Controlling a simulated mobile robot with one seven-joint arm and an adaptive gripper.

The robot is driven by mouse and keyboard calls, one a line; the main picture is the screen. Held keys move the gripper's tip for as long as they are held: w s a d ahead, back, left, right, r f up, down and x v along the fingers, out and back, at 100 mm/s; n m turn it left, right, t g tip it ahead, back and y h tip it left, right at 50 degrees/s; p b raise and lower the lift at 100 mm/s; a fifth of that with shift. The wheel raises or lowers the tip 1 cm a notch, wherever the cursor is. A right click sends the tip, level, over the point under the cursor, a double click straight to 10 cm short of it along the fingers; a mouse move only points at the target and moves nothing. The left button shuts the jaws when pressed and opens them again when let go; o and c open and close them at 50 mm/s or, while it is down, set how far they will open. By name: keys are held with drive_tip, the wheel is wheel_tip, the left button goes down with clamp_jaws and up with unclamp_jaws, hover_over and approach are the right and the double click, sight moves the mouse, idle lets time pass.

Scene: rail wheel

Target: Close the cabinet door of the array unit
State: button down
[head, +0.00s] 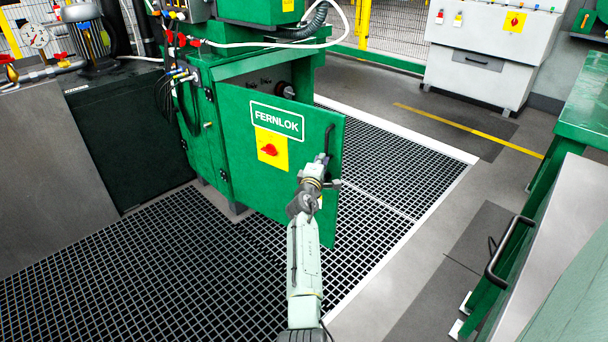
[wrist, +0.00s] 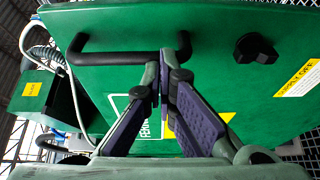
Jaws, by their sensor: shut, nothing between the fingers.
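The green cabinet (head: 205,125) of the array unit stands left of centre in the head view. Its FERNLOK door (head: 235,135) is swung partly open, and the dark interior shows above the door's top edge. A black bar handle (head: 328,141) sits near the door's free edge; it also shows in the wrist view (wrist: 110,57). My gripper (head: 321,165) is at the door's outer face beside the handle. In the wrist view my gripper (wrist: 166,68) is shut and empty, its tips by one end of the handle. I cannot tell whether they touch it.
The door carries a yellow plate with a red knob (head: 269,149). A black knob (wrist: 257,48) shows on the panel in the wrist view. Floor grating (head: 140,270) lies around the cabinet. A green bench (head: 580,110) stands right, a white cabinet (head: 480,70) behind. Floor right of the door is clear.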

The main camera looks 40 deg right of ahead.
sight(333, 151)
drive_tip(key=d+b, duration=0.1)
drive_tip(key=d, duration=0.1)
drive_tip(key=w+d+b, duration=0.1)
drive_tip(key=d+b, duration=0.2)
drive_tip(key=d, duration=0.1)
drive_tip(key=shift+w+d+f, duration=0.2)
drive_tip(key=shift+w+d, duration=0.05)
drive_tip(key=shift+w, duration=0.1)
drive_tip(key=shift+w+d+r+t+b, duration=0.1)
drive_tip(key=shift+w+d+t+b, duration=0.1)
drive_tip(key=shift+d+b, duration=0.35)
drive_tip(key=shift+w+d+r+t+b, duration=0.1)
drive_tip(key=shift+w+d+b, duration=0.05)
drive_tip(key=shift+d+b, duration=0.35)
